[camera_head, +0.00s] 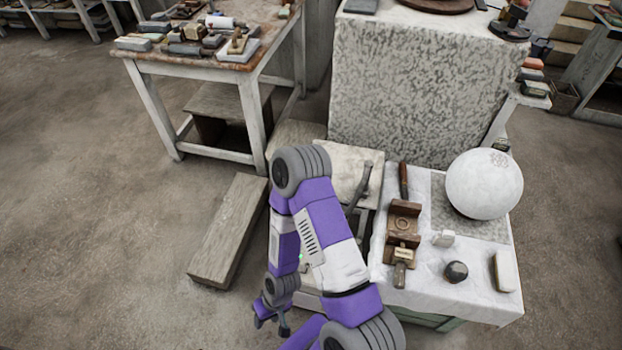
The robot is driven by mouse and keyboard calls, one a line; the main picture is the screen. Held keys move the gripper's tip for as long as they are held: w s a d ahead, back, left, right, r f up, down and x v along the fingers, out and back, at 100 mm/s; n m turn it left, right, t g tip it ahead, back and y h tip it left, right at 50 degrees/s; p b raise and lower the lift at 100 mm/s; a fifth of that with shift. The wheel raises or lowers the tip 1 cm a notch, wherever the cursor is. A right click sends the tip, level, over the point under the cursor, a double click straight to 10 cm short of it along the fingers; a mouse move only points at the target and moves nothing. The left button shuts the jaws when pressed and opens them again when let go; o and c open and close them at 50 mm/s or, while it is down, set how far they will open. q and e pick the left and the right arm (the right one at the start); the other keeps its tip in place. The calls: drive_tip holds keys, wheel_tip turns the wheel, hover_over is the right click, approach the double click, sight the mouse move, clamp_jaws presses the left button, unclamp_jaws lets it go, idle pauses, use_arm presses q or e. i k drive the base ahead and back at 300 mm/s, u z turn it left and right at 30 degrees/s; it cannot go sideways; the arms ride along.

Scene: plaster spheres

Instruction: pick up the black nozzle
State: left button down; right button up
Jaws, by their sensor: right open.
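A small dark round object (456,271) lies on the white-covered table (420,303) at the right; it may be the black nozzle, but its shape is too small to tell surely. My right gripper (271,328) hangs low at the bottom centre, left of this table, with its fingers apart and nothing seen between them. It is well to the left of the dark object and does not touch it. My purple right arm hides part of the table's left side. My left gripper is out of view.
A large white sphere (484,184) stands on the table's back right. A brown wooden tool (403,220), a small white block (444,238) and a pale block (506,271) lie around the dark object. A plank (228,230) lies left of my arm. Floor at left is clear.

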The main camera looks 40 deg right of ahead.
sight(368, 162)
drive_tip(key=u, duration=0.15)
drive_tip(key=k, duration=0.75)
drive_tip(key=z, duration=0.9)
drive_tip(key=i, duration=0.35)
drive_tip(key=z, duration=0.1)
